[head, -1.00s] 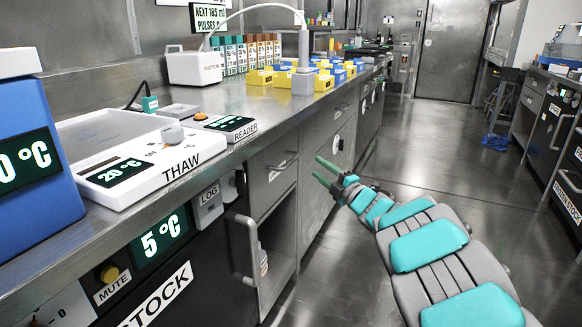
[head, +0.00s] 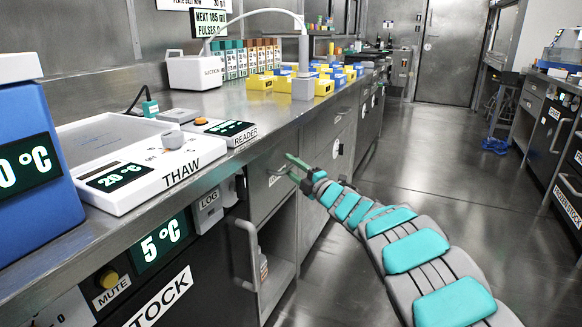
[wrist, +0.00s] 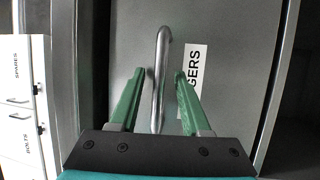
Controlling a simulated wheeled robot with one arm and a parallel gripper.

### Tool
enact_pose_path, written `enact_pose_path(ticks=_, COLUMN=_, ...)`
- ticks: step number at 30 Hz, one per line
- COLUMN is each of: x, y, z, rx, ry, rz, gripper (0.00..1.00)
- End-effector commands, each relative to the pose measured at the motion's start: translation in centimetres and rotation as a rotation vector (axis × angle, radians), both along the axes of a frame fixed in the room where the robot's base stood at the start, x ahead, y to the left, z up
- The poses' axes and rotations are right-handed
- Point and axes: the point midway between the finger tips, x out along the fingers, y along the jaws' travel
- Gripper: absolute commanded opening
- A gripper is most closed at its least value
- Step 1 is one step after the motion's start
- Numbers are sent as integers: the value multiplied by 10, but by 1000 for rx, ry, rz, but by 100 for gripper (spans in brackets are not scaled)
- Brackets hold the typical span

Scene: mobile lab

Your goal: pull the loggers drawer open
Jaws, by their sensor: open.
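The loggers drawer is a grey front (head: 258,195) under the bench top, and it looks shut. In the wrist view its front (wrist: 225,85) fills the middle, with a white label (wrist: 191,80) reading "GERS", its start hidden by a finger. A bar handle (wrist: 158,60) stands out from the front. My gripper (head: 290,166) is at the drawer front in the head view. In the wrist view my gripper (wrist: 159,74) is open, its green fingers on either side of the handle, with gaps visible. In the head view the gripper covers most of the handle.
Below the drawer is an open compartment (head: 278,265), with a door handle (head: 247,255) at its left. The thaw plate (head: 140,165) and reader (head: 230,128) stand on the bench above. Open floor (head: 440,180) lies to the right.

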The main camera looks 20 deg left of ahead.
Motion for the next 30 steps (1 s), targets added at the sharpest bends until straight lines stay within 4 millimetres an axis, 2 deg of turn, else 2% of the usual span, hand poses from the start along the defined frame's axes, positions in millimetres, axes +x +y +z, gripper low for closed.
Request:
enact_pose_path(ticks=8, x=1, y=1, z=0, rx=-1, ry=1, rz=-2, gripper=47)
enact_pose_path(ticks=21, x=1, y=1, z=0, rx=-1, ry=1, rz=-2, gripper=0)
enact_pose_path(ticks=30, x=1, y=1, z=0, rx=-2, ry=1, rz=-2, gripper=0)
